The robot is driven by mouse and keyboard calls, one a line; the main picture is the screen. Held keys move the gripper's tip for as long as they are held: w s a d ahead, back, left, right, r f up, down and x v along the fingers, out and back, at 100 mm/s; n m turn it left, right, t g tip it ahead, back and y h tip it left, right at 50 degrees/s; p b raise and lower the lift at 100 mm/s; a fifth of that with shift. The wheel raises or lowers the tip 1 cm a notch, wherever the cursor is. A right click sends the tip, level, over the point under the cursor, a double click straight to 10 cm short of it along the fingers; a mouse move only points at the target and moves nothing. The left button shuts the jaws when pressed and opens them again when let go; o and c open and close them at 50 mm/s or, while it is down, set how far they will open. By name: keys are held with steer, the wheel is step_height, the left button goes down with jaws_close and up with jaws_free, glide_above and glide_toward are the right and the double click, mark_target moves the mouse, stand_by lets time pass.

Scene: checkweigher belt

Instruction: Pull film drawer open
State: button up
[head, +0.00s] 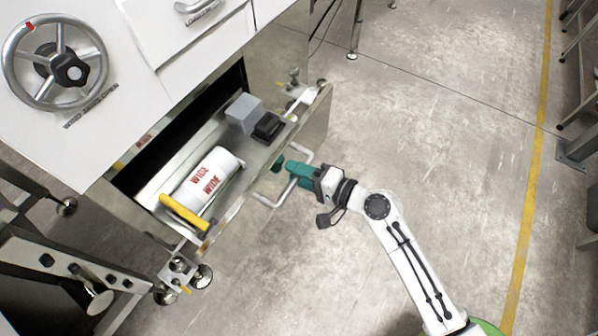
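The film drawer (232,205) stands pulled well out of the white machine, with its inside exposed. A pale bar handle (268,201) sticks out from its front. My gripper (297,172), with teal fingers, is at the middle of this handle and appears shut on the bar. The fingertips are partly hidden by the bar. Inside the drawer lie a white roll (208,178) with red "WIDE" lettering, a yellow-handled tool (184,212), a grey block (244,113) and a small black item (267,127).
The white machine (130,120) has a handwheel (56,62) on its face and another handle (196,8) above. A metal frame (70,265) stands at lower left. Concrete floor (430,110) is clear to the right, up to a yellow line (530,190) and racks beyond.

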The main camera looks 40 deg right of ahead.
steer(key=v, duration=1.1)
steer(key=shift+p, duration=0.35)
